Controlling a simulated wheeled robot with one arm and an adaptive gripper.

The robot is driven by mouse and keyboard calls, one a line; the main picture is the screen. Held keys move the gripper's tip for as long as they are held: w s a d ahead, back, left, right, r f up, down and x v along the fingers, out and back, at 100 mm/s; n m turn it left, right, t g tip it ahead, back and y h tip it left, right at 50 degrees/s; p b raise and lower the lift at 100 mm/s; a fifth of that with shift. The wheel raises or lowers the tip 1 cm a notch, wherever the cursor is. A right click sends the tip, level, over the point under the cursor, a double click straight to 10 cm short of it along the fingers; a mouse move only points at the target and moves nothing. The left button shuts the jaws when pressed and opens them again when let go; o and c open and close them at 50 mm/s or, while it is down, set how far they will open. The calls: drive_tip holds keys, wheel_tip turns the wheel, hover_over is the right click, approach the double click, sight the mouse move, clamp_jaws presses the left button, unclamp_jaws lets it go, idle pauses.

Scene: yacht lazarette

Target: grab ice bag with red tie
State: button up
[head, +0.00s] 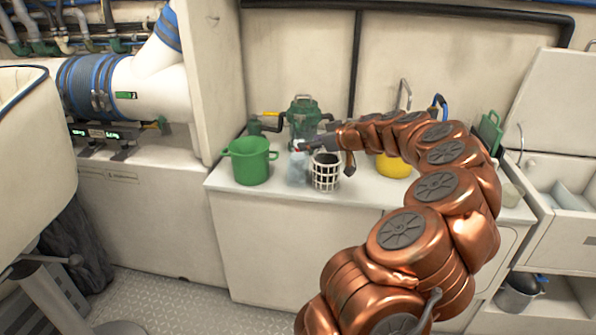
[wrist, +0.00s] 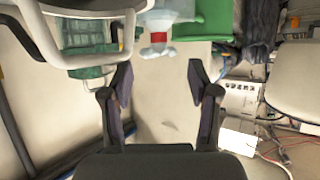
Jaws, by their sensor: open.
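The ice bag (head: 297,170) is a pale, see-through blue bag standing on the white counter, between a green pot and a white basket. In the wrist view the bag (wrist: 172,8) is at the top edge, partly cut off. Its red tie (wrist: 158,37) and gathered neck show just ahead of the fingertips. My gripper (wrist: 157,82) is open with nothing between its fingers. In the head view my gripper (head: 302,147) reaches in from the right, close to the bag's top. The gripper partly hides the bag's neck there.
The green pot (head: 250,163) stands left of the bag, and the white slotted basket (head: 325,172) stands close on its right. A green pump-like device (head: 303,112) is behind. A yellow container (head: 393,166) sits farther right, partly behind my arm. The counter (head: 225,189) front edge is clear.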

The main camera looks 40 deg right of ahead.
sight(299, 140)
drive_tip(key=shift+r+x, duration=0.15)
drive_tip(key=shift+x, duration=1.4)
drive_tip(key=shift+r+x, duration=0.1)
drive_tip(key=shift+x, duration=1.5)
drive_tip(key=shift+w+r, duration=0.1)
clamp_jaws()
